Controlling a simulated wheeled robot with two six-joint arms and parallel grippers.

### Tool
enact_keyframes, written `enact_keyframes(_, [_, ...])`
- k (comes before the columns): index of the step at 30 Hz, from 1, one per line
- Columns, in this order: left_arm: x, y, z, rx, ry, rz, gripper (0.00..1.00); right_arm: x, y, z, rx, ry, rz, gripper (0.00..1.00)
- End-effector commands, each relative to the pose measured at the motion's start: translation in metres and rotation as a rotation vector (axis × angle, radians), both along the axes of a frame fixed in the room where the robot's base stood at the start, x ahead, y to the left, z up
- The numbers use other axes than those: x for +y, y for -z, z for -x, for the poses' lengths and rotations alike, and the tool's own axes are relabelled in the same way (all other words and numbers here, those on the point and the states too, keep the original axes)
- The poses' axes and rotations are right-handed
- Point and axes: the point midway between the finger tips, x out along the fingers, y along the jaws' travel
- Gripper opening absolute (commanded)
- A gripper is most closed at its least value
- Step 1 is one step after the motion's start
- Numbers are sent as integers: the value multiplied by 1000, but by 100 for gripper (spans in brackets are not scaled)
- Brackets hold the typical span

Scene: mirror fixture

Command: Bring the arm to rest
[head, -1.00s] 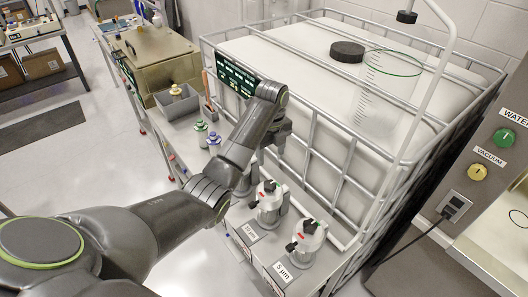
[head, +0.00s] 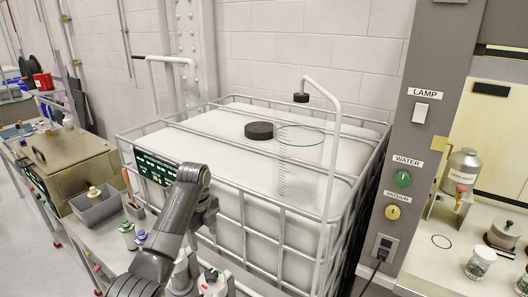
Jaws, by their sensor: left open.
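My left arm comes up from the bottom of the head view, its dark grey links bent at the wrist (head: 193,174). My left gripper (head: 207,213) is open, partly hidden behind the wrist. It hangs in front of the caged white tank (head: 235,125), near the right end of the green sign (head: 155,168). I see nothing held in it. Below it are white-topped housings (head: 212,284), partly cut off by the frame edge and covered by my arm. My right gripper is not in view.
A grey bin (head: 96,205), two small bottles (head: 128,235) and a steel box (head: 65,160) stand on the bench at left. A black cap (head: 259,131) lies on the tank. A switch panel (head: 415,140) and a lit cabinet with jars (head: 481,263) are at right.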

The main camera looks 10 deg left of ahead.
Motion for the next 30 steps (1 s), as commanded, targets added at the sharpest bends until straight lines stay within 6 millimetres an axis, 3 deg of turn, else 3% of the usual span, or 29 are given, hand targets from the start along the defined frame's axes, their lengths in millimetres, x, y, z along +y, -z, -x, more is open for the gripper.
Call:
enact_keyframes(5, [12,55,36,-27,-220,-2,58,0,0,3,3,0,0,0])
enact_keyframes(9, [22,97,79,-70,-464,5,58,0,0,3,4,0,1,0])
enact_keyframes(15, [35,141,150,-129,-815,30,58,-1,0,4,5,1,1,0])
enact_keyframes(22, [48,163,240,-202,-1225,78,58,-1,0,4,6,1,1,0])
enact_keyframes(27, [55,159,305,-255,-1520,125,58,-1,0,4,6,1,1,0])
enact_keyframes(30, [58,152,334,-280,-1653,153,58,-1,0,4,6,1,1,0])
